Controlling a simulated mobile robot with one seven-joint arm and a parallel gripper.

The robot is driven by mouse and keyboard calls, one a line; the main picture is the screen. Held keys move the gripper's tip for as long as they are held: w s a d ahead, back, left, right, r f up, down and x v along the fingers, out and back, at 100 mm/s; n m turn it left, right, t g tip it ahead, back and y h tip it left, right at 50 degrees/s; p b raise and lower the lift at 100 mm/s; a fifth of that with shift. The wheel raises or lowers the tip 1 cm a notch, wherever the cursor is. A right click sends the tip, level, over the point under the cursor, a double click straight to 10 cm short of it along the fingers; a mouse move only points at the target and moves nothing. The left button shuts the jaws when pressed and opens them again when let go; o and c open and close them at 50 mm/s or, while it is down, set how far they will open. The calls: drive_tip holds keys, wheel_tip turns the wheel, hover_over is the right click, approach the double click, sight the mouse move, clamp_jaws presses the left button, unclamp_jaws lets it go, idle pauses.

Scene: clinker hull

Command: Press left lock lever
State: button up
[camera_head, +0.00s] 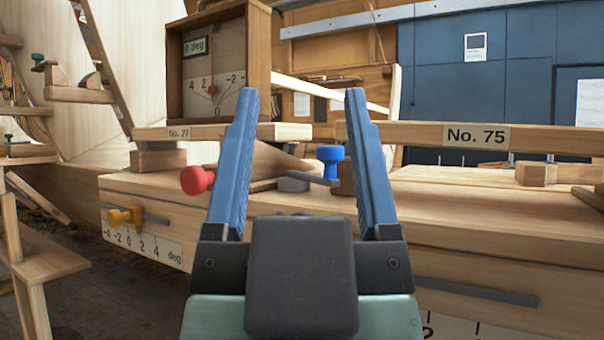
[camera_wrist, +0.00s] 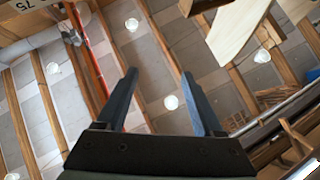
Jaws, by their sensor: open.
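My gripper (camera_head: 301,95) is open and empty, its two blue fingers pointing up in front of the bench; the wrist view also shows it (camera_wrist: 160,74) open with nothing between the fingers. A red knob (camera_head: 196,180) sits just left of the left finger, which hides whatever it is attached to. A blue knob (camera_head: 330,154) on a grey lever arm (camera_head: 313,180) shows between the fingers, nearer the right one. A yellow knob (camera_head: 126,216) sits on a slotted scale on the bench front at left. Which part is the left lock lever is not labelled.
The wooden bench (camera_head: 480,229) spans the middle. Boards labelled No. 27 (camera_head: 222,132) and No. 75 (camera_head: 420,134) lie above it. A dial box (camera_head: 212,65) reading 0 deg stands behind. The wrist view faces a beamed, panelled surface with round lights (camera_wrist: 171,102).

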drive_tip(key=shift+r+p, duration=0.3)
drive_tip(key=c, duration=0.4)
drive_tip(key=r+p, duration=0.6)
drive_tip(key=p, duration=0.1)
drive_tip(key=shift+w, duration=0.4)
clamp_jaws()
drive_tip(key=w+d+f+m+g+y+p, duration=0.35)
drive_tip(key=w+m+g+p, duration=0.3)
drive_tip(key=p, duration=1.45)
drive_tip(key=s+d+f+m+g+h+p, duration=0.2)
drive_tip(key=s+f+m+p, duration=0.3)
drive_tip(key=m+p, duration=0.4)
drive_tip(key=shift+s+d+f+h+p, duration=0.35)
drive_tip(key=shift+d+h+p, duration=0.1)
drive_tip(key=shift+p, duration=1.1)
drive_tip(key=shift+a+m, duration=0.1)
drive_tip(key=shift+m, duration=0.15)
